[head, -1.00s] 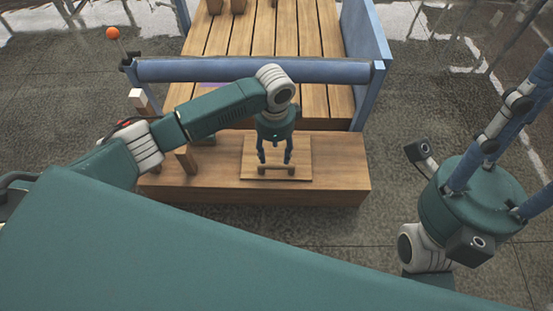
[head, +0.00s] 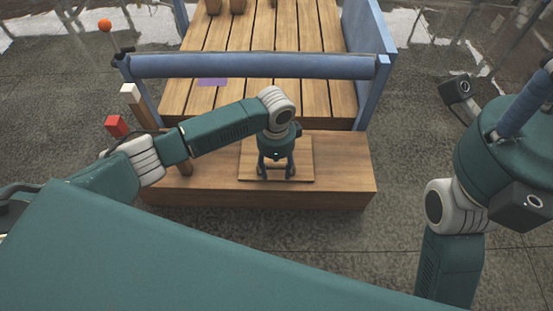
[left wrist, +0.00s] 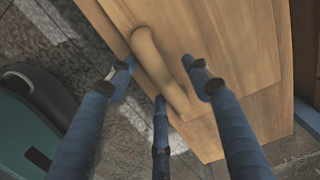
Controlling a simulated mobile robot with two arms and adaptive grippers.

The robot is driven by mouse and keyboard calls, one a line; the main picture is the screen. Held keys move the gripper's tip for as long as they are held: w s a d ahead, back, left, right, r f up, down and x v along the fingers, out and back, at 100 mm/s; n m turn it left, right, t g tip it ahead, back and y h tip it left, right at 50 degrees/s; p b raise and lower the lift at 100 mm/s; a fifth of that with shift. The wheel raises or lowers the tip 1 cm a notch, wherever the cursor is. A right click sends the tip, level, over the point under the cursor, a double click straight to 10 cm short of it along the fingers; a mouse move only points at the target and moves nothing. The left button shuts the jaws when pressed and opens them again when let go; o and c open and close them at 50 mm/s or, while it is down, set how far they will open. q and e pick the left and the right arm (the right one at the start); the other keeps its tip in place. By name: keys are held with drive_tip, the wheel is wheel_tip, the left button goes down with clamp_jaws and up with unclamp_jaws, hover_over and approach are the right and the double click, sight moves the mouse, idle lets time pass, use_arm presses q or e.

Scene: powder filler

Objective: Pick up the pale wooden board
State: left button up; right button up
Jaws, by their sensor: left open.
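The pale wooden board (head: 304,168) lies flat on a wooden bench. In the left wrist view the board (left wrist: 230,50) has a raised wooden handle (left wrist: 158,68) along one side. My left gripper (head: 276,173) is open and points down over the board's near part. In the left wrist view its blue fingers (left wrist: 158,82) are spread on both sides of the handle, and none is seen closed on it. In the head view the gripper hides most of the handle. My right gripper (head: 523,112) shows only in part at the right edge, away from the board.
The bench (head: 340,175) has bare wood right of the board. Behind it, a blue padded bar (head: 250,66) crosses in front of a slatted deck (head: 300,95). A red block (head: 116,126) and white block (head: 129,95) stand left, near my left arm.

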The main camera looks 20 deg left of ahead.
use_arm(q)
drive_tip(key=c, duration=1.2)
clamp_jaws()
drive_tip(key=shift+r, duration=0.15)
